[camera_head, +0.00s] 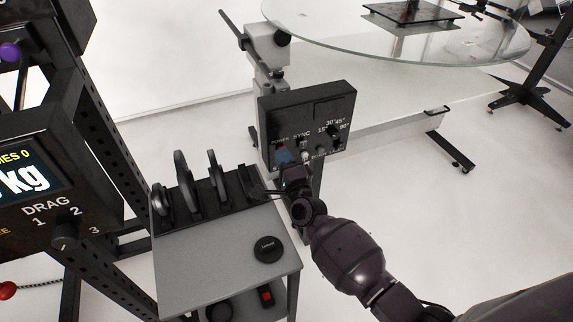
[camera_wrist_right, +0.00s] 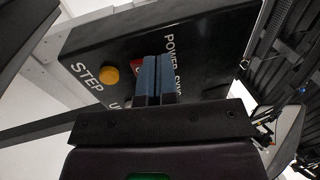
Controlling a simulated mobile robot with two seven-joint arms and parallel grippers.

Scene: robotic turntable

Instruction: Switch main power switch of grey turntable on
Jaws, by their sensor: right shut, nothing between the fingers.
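A black control box (camera_head: 325,108) with a POWER label stands at the middle in the head view. My right gripper (camera_head: 284,157) is in front of its left part. In the right wrist view, the blue-grey fingers of my gripper (camera_wrist_right: 154,80) are shut together, empty, close to the panel face (camera_wrist_right: 205,50) by the POWER lettering. A red switch (camera_wrist_right: 136,65) shows just left of the fingers and is partly hidden by them; its position cannot be read. I cannot tell if the fingers touch it. A round glass disc (camera_head: 330,38) lies behind the box. My left gripper is not in view.
A yellow button (camera_wrist_right: 108,75) sits beside the STEP lettering. A grey cart (camera_head: 200,270) with upright black discs (camera_head: 184,175) stands left of my right arm, with a red item (camera_head: 266,295) below. A dark machine with a display (camera_head: 30,175) fills the left.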

